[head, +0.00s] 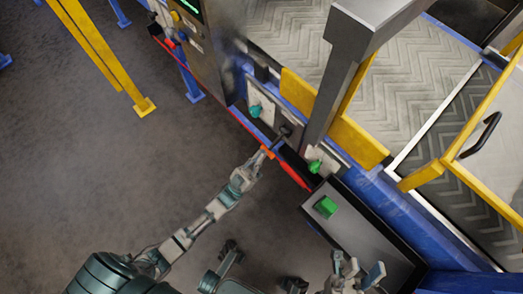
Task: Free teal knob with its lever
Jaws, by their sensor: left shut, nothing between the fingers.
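A teal knob (255,111) sits on a light plate on the machine's blue side rail. A second plate to its right carries a short dark lever-like part (285,131); I cannot tell whether it belongs to the teal knob. My left gripper (266,153) is at the end of the arm reaching up from the lower left. It is shut and empty, by the red-orange strip just below the dark part and apart from the teal knob.
A green knob (315,167) sits on another plate further right. A dark-edged grey box (352,226) with a green button (326,207) stands below it. A grey post (340,95) and yellow guards (357,141) border the conveyor (410,80).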

